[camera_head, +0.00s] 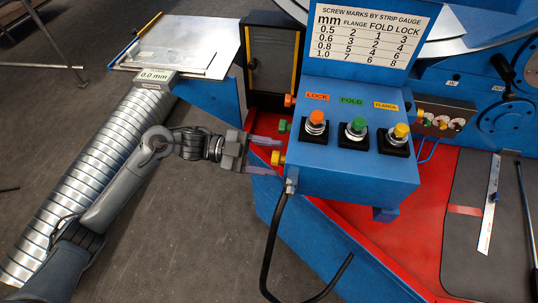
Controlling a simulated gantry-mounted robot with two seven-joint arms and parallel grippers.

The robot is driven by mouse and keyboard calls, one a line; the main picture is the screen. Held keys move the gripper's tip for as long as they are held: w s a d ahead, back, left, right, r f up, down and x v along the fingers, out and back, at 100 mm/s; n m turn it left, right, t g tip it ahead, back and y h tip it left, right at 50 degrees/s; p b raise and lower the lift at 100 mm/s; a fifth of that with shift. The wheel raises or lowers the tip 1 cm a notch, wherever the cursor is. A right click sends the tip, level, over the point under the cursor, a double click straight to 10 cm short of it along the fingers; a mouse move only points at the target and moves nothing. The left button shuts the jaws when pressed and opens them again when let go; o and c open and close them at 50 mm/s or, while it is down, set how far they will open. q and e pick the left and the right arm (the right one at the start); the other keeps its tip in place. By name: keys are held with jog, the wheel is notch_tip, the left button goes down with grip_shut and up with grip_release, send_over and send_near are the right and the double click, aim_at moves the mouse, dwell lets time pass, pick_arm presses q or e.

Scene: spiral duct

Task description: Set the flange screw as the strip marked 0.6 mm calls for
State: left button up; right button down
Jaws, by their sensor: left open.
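The yellow FLANGE screw (401,131) stands on top of the blue control box (345,182), right of the green FOLD screw (357,126) and the orange LOCK screw (316,118). My left gripper (281,157) is open at the box's left side. Its fingers lie above and below a yellow side knob (277,158), apart from the top screws. The gauge chart (368,33) behind the box lists marks for each thickness; its 0.6 row appears to read 3, 2, 4 for flange, fold, lock. No strip marked 0.6 mm is legible. My right gripper is out of view.
A spiral duct (92,175) runs along the left, with a label reading 0.0 mm (154,75) at its top. Orange (289,100) and green (283,126) side knobs sit above the yellow one. A black cable (272,245) hangs below. A ruler (489,205) lies right.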

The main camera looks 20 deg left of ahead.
pick_arm(q)
jog(key=v, duration=1)
jog(key=shift+a, duration=0.35)
